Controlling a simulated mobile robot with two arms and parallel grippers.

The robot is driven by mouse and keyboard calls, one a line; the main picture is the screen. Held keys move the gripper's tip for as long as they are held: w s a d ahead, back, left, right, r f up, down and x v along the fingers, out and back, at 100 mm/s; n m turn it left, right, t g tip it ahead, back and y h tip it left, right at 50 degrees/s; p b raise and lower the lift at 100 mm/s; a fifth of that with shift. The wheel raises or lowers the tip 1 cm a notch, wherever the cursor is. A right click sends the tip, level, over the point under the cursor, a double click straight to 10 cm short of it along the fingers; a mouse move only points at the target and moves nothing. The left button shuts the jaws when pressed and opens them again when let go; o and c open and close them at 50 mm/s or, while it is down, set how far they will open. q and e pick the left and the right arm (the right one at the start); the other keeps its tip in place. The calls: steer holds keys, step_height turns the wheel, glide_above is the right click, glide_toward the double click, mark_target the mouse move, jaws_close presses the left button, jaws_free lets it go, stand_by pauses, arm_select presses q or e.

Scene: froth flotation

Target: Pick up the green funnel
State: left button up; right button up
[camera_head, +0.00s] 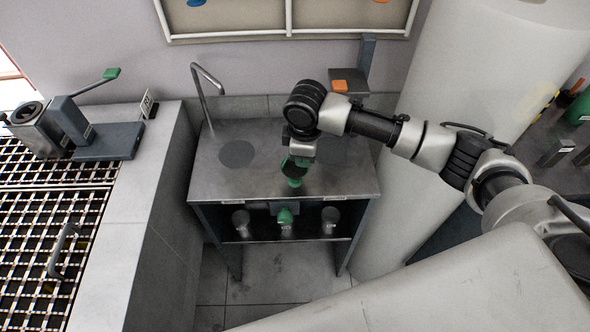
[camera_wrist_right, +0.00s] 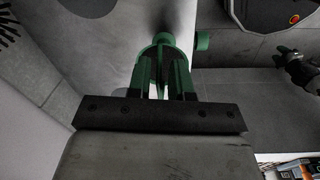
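A green funnel-like piece (camera_head: 285,216) shows at the middle of the dark stand's lower shelf, below the front edge of the top. My right gripper (camera_head: 294,176) points down over the tabletop, above and behind that piece in the head view, and apart from it. In the right wrist view, my right gripper (camera_wrist_right: 164,50) shows green, dark-sided fingers close together, with a thin light gap near their base. A small round green part (camera_wrist_right: 203,40) shows just right of the tips; I cannot tell whether it is the funnel. Whether anything is between the tips is unclear.
The metal stand (camera_head: 340,182) has a tap (camera_head: 206,88) at its back left. Grey cups (camera_head: 241,221) flank the green piece. A raised counter with a metal grid (camera_head: 45,215) lies left; a white column (camera_head: 470,85) stands right. Open floor (camera_head: 275,285) lies in front.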

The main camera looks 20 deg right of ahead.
steer(key=shift+f, duration=1.2)
jaws_close()
steer(key=shift+r, duration=0.2)
step_height(320, 180, up, 4)
steer(key=shift+r+b, duration=0.1)
steer(key=shift+b, duration=0.25)
steer(key=s+a+r, duration=0.2)
steer(key=s+r, duration=0.5)
steer(key=s, duration=0.4)
steer(key=shift+s+d+f+m+g, duration=0.15)
steer(key=shift+s+d+f+m, duration=0.35)
steer(key=shift+m, duration=1.6)
steer(key=shift+s+d+f+m+g, duration=0.2)
steer(key=shift+d+m, duration=0.45)
steer(key=shift+m, duration=1.45)
steer(key=shift+s+d+f+m+g, duration=0.1)
steer(key=shift+s+d+f+m, duration=0.35)
steer(key=shift+m, duration=1.65)
steer(key=shift+f, duration=0.15)
